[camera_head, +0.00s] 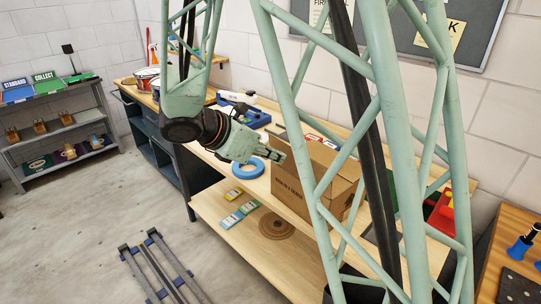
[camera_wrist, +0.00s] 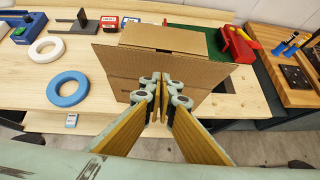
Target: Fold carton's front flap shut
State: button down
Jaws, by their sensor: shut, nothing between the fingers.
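The brown cardboard carton (camera_head: 290,190) stands on the wooden bench, partly hidden behind my green lattice structure in the head view. In the wrist view a wide cardboard panel (camera_wrist: 120,68), apparently the front flap, faces my gripper. Its top edge stands in front of a flat top panel of the carton (camera_wrist: 165,37). I cannot tell the flap's exact angle. My gripper (camera_head: 279,156) is shut and empty at the carton's near upper side. In the wrist view the fingertips (camera_wrist: 163,80) overlap the panel; I cannot tell whether they touch it.
A blue ring (camera_wrist: 67,89) lies left of the carton, with a white ring (camera_wrist: 46,50) behind it. Small red and blue boxes (camera_wrist: 109,23) stand behind the carton at left. A red tool (camera_wrist: 238,43) is at right.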

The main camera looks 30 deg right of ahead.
aim_at(295, 153)
jog(key=shift+w+d, duration=0.2)
jog(key=shift+d, duration=0.55)
jog(key=shift+w+d, duration=0.15)
jog(key=shift+d, duration=0.55)
jog(key=shift+w+d, duration=0.2)
jog(key=shift+d, duration=0.55)
jog(key=shift+d+r+p, duration=0.1)
jog(key=shift+r+p, duration=0.1)
jog(key=shift+p, duration=0.2)
jog(key=shift+d, duration=0.15)
